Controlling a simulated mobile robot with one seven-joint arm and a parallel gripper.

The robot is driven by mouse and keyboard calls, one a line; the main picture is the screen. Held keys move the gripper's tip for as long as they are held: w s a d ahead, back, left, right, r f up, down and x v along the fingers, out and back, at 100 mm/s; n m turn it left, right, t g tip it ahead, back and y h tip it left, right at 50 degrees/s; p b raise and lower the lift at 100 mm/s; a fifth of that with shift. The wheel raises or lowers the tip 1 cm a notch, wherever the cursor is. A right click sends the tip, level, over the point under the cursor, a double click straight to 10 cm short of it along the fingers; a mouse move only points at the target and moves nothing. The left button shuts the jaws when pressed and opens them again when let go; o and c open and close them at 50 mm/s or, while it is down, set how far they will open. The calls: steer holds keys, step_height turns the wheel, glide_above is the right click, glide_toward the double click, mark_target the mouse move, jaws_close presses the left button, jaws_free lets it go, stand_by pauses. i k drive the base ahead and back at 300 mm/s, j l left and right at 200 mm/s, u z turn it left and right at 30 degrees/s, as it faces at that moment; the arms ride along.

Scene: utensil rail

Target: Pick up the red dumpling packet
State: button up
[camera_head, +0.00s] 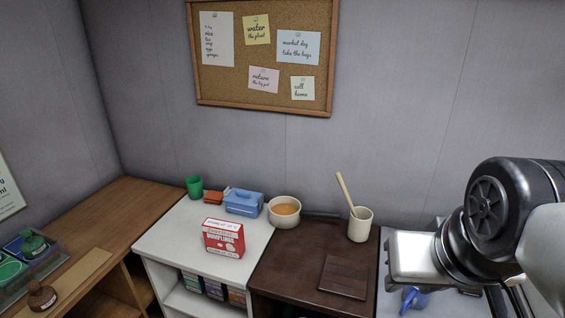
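The red dumpling packet (224,238), a red and white box with "DUMPLINGS" printed on its front, stands upright on the white counter (175,237), near its front edge. My gripper (416,260) is at the right of the picture, well to the right of the packet and apart from it. Only its metal housing shows clearly; the fingers cannot be made out, so its opening is unclear.
Behind the packet stand a green cup (194,187), a small red-orange item (213,197), a blue box (244,202) and a bowl of orange contents (284,211). A utensil crock (360,226) and dark board (343,277) are right. A blue item (412,298) lies below my gripper.

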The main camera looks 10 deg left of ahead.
mark_target(225, 238)
steer(key=i+j, duration=0.1)
steer(key=j, duration=0.35)
steer(key=i+j, duration=0.1)
steer(key=j, duration=0.75)
steer(key=i+j, duration=0.15)
steer(key=j, duration=0.25)
steer(key=i+j, duration=0.1)
steer(key=j, duration=0.35)
